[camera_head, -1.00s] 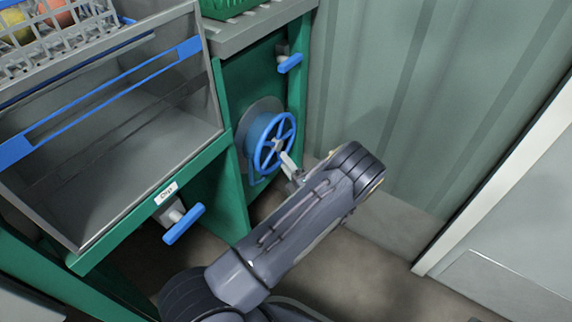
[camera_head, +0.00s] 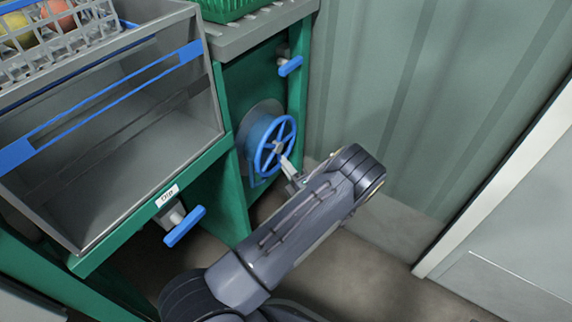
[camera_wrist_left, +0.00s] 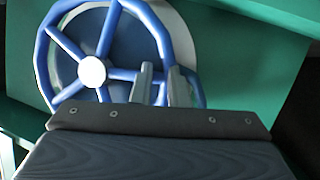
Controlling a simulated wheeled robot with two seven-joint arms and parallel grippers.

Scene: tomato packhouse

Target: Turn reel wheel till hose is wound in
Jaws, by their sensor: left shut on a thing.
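The blue reel wheel (camera_head: 291,131) is an upright spoked ring with a pale hub, mounted on the green side panel in the head view. It fills the upper left of the left wrist view (camera_wrist_left: 47,62). Behind it is the blue drum (camera_head: 258,131) with a grey flange; I cannot make out a separate loose hose. My left gripper (camera_head: 287,164) reaches the wheel's lower part. In the left wrist view, its two grey fingers (camera_wrist_left: 163,82) are shut on the wheel near the lower right of the rim. The fingers partly hide the gripped part. My right gripper is not in view.
A blue-handled valve (camera_head: 290,66) is above the reel, and another blue handle (camera_head: 184,226) is below the grey dip tank (camera_head: 130,150) at left. The corrugated wall (camera_head: 440,90) stands close on the right. Bare floor (camera_head: 385,280) lies below.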

